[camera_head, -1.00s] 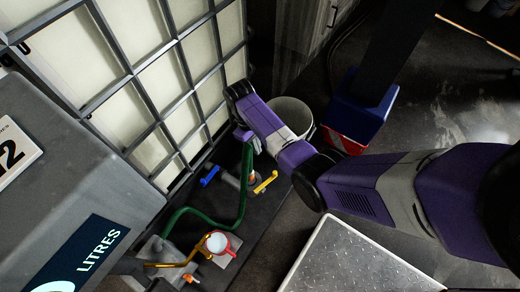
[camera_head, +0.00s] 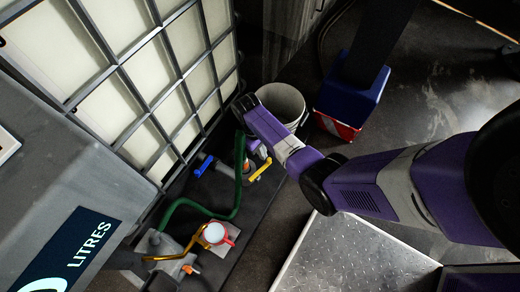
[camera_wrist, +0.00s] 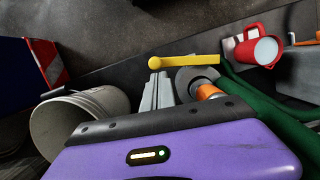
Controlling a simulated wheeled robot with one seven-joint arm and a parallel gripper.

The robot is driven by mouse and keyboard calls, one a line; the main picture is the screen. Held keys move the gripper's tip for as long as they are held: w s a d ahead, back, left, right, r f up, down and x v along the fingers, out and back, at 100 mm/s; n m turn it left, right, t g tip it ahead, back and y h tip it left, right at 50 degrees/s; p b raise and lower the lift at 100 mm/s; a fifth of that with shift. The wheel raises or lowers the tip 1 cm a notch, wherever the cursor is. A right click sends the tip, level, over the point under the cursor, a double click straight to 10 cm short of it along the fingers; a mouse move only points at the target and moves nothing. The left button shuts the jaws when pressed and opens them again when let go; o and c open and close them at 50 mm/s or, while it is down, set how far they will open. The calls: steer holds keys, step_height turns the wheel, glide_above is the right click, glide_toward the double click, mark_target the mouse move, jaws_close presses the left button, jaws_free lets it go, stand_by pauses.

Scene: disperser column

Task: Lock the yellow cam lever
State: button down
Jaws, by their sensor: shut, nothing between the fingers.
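The yellow cam lever (camera_head: 262,167) sits beside an orange-banded coupling (camera_head: 247,167) at the end of the green hose, low in front of the caged tank. In the wrist view the lever (camera_wrist: 185,61) lies roughly crosswise, with its rounded end to the left. My gripper (camera_head: 263,152) is shut and empty, close to the lever. In the wrist view its grey fingers (camera_wrist: 158,88) reach up to near the lever's rounded end. I cannot tell whether they touch it. The purple wrist body hides the lower part of the coupling.
A blue lever (camera_head: 204,165) is left of the coupling. A pale bucket (camera_head: 283,101) and a blue-and-red box (camera_head: 350,100) stand behind my arm. A metal plate (camera_head: 345,255) lies at front right.

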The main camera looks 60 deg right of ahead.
steer(key=shift+s+m+p, duration=0.35)
steer(key=shift+m+p, duration=0.2)
steer(key=shift+m, duration=0.05)
steer(key=m+p, duration=0.1)
steer(key=s+m+p, duration=0.1)
steer(key=shift+s+d+r+m+y, duration=0.1)
steer(key=shift+s+r+m+y, duration=0.05)
steer(key=shift+s+m+y, duration=0.2)
steer(key=s+a+m+t+y+p, duration=0.1)
steer(key=s+m+p, duration=0.4)
steer(key=m, duration=0.5)
steer(key=shift+a+t+y+p, duration=0.35)
steer(key=shift+a+t+p, duration=0.15)
steer(key=shift+a+p, duration=0.65)
steer(key=shift+s+a+f, duration=0.1)
steer(key=shift+a+f, duration=0.1)
